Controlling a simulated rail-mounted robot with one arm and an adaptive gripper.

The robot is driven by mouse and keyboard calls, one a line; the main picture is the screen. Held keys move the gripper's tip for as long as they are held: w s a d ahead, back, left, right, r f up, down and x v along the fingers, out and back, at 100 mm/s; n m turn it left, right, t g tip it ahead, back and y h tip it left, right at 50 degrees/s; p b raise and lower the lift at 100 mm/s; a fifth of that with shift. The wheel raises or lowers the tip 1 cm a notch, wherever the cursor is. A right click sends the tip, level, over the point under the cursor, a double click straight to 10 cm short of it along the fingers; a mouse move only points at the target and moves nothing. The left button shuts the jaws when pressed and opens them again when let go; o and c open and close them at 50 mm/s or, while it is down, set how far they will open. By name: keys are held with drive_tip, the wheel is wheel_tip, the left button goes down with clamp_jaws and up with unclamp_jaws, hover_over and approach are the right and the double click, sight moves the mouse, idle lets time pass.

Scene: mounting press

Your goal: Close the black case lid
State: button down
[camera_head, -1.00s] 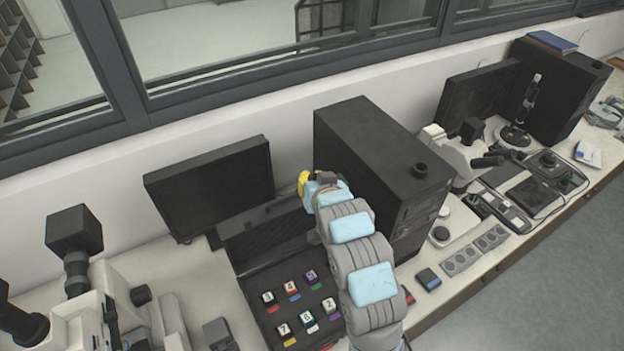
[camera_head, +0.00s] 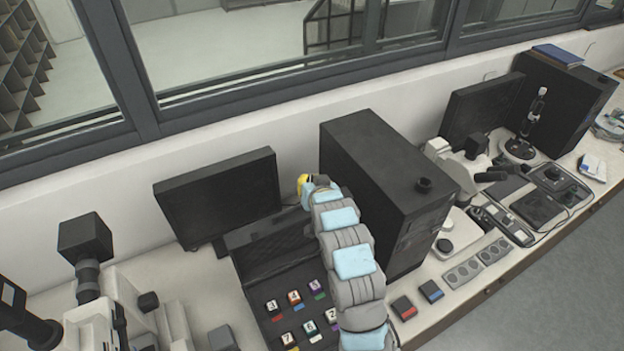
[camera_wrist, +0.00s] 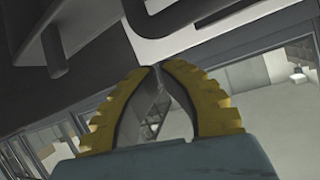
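The black case lid (camera_head: 270,246) stands raised at the back of the case, in front of a monitor, with its inner face showing. The open case base (camera_head: 258,299) holds several numbered cubes with coloured parts. My gripper (camera_head: 303,184) has yellow fingers and is at the lid's upper right corner, between the monitor and a black computer tower. Contact with the lid cannot be told. In the wrist view the curved fingers (camera_wrist: 157,68) meet at their tips with nothing held. My arm hides the right side of the case.
The black tower (camera_head: 385,190) stands close right of my arm. The monitor (camera_head: 220,197) is behind the lid. A microscope (camera_head: 90,290) stands at the left. A window wall runs behind the bench.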

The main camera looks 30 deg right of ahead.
drive_tip(key=shift+s+a+f+p, duration=0.2)
drive_tip(key=shift+s+a+f, duration=0.05)
drive_tip(key=shift+s, duration=0.25)
drive_tip(key=shift+s+a+f+p, duration=0.25)
drive_tip(key=shift+s+a, duration=0.05)
drive_tip(key=shift+s, duration=0.15)
drive_tip(key=shift+s+a+f+p, duration=0.2)
drive_tip(key=shift+s+a+f, duration=0.05)
drive_tip(key=shift+s, duration=0.25)
drive_tip(key=shift+s+f, duration=0.1)
